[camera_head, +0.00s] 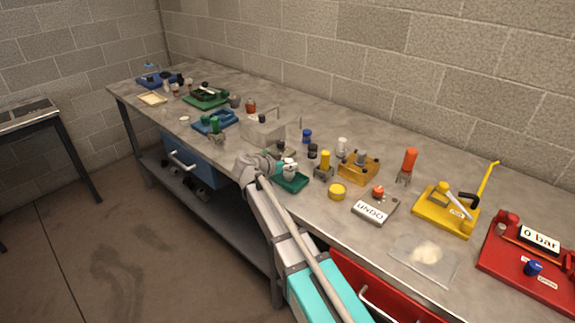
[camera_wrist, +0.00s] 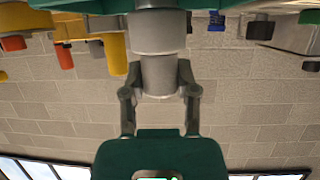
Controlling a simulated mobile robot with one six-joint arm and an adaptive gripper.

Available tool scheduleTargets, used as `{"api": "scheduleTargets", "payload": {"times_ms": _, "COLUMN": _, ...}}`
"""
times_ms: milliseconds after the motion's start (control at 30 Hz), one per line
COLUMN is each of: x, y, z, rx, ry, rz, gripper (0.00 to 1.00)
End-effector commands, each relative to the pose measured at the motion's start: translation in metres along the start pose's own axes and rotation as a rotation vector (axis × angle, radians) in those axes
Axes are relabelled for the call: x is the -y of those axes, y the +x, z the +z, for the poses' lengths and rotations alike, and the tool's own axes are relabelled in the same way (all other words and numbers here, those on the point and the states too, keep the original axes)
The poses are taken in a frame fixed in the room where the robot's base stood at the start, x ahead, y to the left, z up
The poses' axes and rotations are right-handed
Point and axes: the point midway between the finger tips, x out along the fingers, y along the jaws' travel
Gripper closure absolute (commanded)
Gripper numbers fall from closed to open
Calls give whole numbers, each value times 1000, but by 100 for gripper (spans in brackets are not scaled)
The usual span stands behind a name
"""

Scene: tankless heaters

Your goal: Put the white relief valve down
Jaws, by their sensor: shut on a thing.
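The white relief valve (camera_head: 290,167) is in my gripper (camera_head: 283,166) above the small teal tray (camera_head: 291,184) near the front edge of the bench. In the wrist view, which is upside down, the valve (camera_wrist: 159,32) is a pale grey stepped cylinder. There the two fingers of my gripper (camera_wrist: 160,88) close on its narrower end. Teal tray surface (camera_wrist: 60,5) runs along the top of the wrist view, just beyond the valve. I cannot tell whether the valve touches the tray.
Right of the tray stand a yellow-topped part (camera_head: 325,160), a yellow cap (camera_head: 337,191) and an orange tray (camera_head: 358,172). A grey box (camera_head: 263,130) stands behind my gripper. A blue tray (camera_head: 215,122) lies to the left. Bare bench shows in front of the red-knobbed UNDO box (camera_head: 370,211).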

Motion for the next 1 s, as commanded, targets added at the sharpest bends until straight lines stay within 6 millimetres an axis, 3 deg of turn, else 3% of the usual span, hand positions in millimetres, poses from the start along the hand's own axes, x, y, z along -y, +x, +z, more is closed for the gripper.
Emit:
{"api": "scheduleTargets", "payload": {"times_ms": 167, "x": 0, "y": 2, "z": 3, "rx": -1, "ry": 0, "rz": 0, "gripper": 100}}
{"api": "scheduleTargets", "payload": {"times_ms": 200, "x": 0, "y": 2, "z": 3, "rx": 0, "ry": 0, "rz": 0, "gripper": 59}}
{"api": "scheduleTargets", "payload": {"times_ms": 400, "x": 0, "y": 1, "z": 2, "rx": 0, "ry": 0, "rz": 0, "gripper": 27}}
{"api": "scheduleTargets", "payload": {"times_ms": 1000, "x": 0, "y": -6, "z": -1, "rx": 0, "ry": -1, "rz": -1, "gripper": 27}}
